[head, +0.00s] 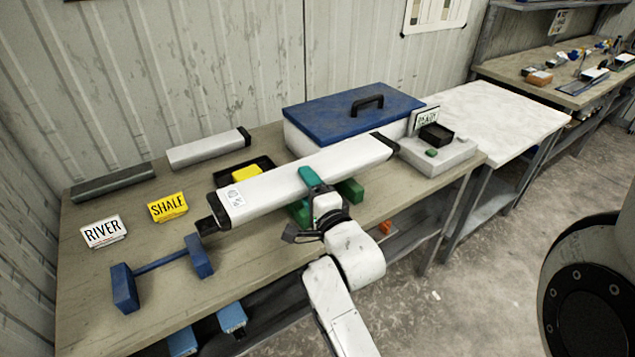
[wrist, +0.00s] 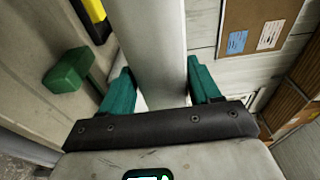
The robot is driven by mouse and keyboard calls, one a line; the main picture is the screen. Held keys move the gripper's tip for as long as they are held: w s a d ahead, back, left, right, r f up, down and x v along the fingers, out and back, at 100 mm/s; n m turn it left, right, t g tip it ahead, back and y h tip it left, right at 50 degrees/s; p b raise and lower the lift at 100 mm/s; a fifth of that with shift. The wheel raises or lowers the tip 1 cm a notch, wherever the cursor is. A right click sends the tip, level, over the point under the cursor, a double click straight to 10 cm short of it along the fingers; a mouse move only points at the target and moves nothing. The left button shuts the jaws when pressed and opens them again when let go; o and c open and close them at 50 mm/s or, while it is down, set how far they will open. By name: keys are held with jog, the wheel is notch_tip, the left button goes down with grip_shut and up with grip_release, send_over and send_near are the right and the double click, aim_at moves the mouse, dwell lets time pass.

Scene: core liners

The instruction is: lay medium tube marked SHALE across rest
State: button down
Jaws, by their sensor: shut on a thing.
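My gripper (head: 309,180), with green fingers, is shut around the middle of a long pale tube (head: 270,187) with black end caps. The tube slants across the head view above the bench, and the mark on its white label is too small to read. In the wrist view the tube (wrist: 157,35) runs between both fingers (wrist: 160,82). A green rest (head: 350,190) stands below the tube, partly hidden by it and my gripper; one green block (wrist: 68,70) shows apart from the tube in the wrist view. A blue rest (head: 124,287) stands empty at front left.
A white RIVER card (head: 103,231) is left of the SHALE card. Bare bench lies around the blue rest.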

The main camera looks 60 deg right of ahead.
jog(key=shift+w+d+r, duration=0.25)
jog(key=shift+w+d, duration=0.05)
jog(key=shift+d, duration=0.35)
jog(key=d+f+b, duration=0.1)
jog(key=d+f, duration=0.3)
jog(key=d+f+b, duration=0.1)
jog(key=d+f, duration=0.3)
jog(key=d, duration=0.1)
jog(key=w+d+f+b, duration=0.1)
jog(key=d+f, duration=0.3)
jog(key=shift+d, duration=0.2)
jog(key=shift+f, duration=0.4)
jog(key=shift+f+b, duration=0.25)
jog(key=shift+b, duration=0.05)
jog(key=shift+c, duration=1.1)
grip_release()
jog(key=shift+a+f, duration=0.1)
jog(key=shift+f, duration=0.15)
